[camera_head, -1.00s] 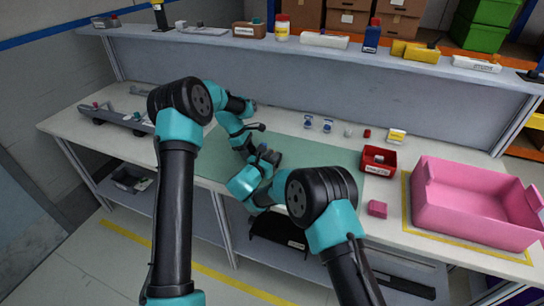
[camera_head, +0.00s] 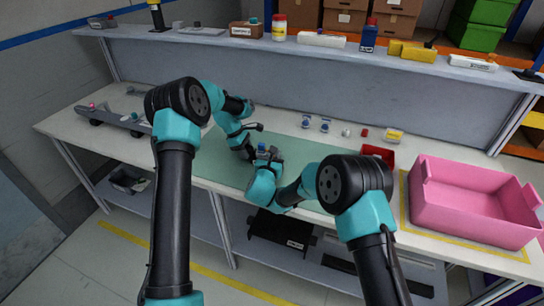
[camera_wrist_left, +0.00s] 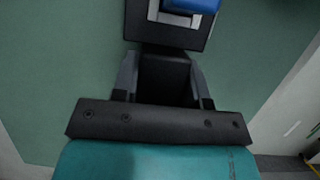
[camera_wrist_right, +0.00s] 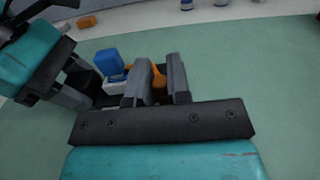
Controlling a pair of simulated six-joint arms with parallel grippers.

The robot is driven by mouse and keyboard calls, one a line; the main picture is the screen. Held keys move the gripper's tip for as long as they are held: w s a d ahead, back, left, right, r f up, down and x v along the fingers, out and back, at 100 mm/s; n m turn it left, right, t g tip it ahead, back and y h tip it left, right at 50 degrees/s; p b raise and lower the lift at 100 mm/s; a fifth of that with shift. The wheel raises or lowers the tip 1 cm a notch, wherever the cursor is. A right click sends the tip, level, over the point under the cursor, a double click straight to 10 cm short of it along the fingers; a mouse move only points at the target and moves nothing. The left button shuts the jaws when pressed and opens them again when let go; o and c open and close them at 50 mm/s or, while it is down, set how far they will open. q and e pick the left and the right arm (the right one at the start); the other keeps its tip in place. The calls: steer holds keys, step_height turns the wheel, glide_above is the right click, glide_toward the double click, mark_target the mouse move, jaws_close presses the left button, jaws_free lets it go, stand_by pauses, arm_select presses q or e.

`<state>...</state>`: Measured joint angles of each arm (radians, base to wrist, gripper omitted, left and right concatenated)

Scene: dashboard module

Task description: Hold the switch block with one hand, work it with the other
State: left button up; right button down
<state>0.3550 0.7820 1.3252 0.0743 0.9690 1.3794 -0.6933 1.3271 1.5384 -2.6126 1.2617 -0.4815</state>
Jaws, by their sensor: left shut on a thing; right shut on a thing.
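The switch block is dark, with a blue cap (camera_head: 262,148) on top, above the green mat. The left wrist view shows its black body (camera_wrist_left: 165,32) and part of the blue cap. My left gripper (camera_wrist_left: 162,68) is shut on the black body. In the right wrist view, the blue cap (camera_wrist_right: 110,63) stands on a white base, with an orange part (camera_wrist_right: 158,80) beside it. My right gripper (camera_wrist_right: 158,72) is shut on the orange part, one finger on each side. In the head view, the wrists hide most of the block.
A pink bin (camera_head: 470,208) stands at the right and a red tray (camera_head: 378,153) lies behind my right arm. Small parts (camera_head: 325,125) lie at the back of the table. A grey rail-like fixture (camera_head: 115,117) lies at the left. The green mat (camera_head: 215,165) has free room.

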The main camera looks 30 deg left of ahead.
steer(key=shift+w+d+n+g+y, duration=0.15)
steer(key=shift+n+y, duration=0.2)
steer(key=shift+y, duration=0.15)
steer(key=shift+w+d+n+g+y, duration=0.1)
steer(key=shift+d+n+g+y, duration=0.05)
steer(key=shift+n+y, duration=0.3)
steer(key=c, duration=1.1)
jaws_free()
steer(key=v, duration=1.2)
